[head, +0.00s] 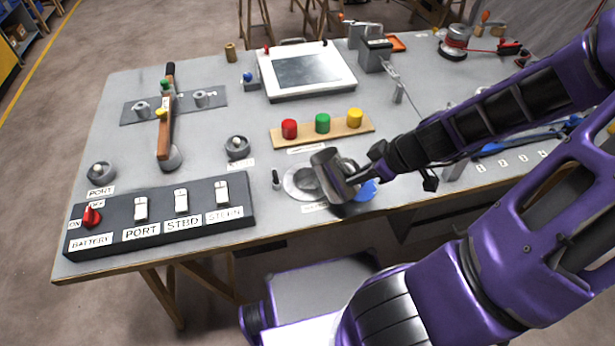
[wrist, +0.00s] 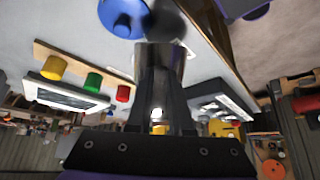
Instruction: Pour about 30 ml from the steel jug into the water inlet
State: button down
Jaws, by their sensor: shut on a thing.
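The steel jug (head: 331,172) is above the front edge of the table, leaning clearly to one side. My gripper (head: 370,166) is shut on it from the right. In the wrist view the jug (wrist: 160,65) stands between the fingers of my gripper (wrist: 158,112). A round grey fitting (head: 296,186), which looks like the water inlet, lies just left of and under the jug, partly hidden by it. A blue round piece (head: 366,190) is beside it, also seen in the wrist view (wrist: 122,14). Any liquid or stream cannot be made out.
A board with red (head: 289,129), green (head: 323,123) and yellow (head: 355,117) knobs lies behind the jug. A small black peg (head: 276,179) stands left of the inlet. A switch panel (head: 160,237) fills the front left. A framed screen (head: 307,72) is farther back.

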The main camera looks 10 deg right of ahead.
aim_at(356, 186)
jog(key=f+t+y+b, duration=0.1)
jog(key=s+d+f+t+y+b, duration=0.1)
jog(key=d+f+t+y+b, duration=0.1)
jog(key=shift+s+t, duration=0.35)
jog(key=shift+t, duration=0.05)
jog(key=shift+s+d+t+y+b, duration=0.25)
jog(key=shift+t+y+b, duration=0.35)
jog(key=shift+y+b, duration=0.15)
dwell(0.3)
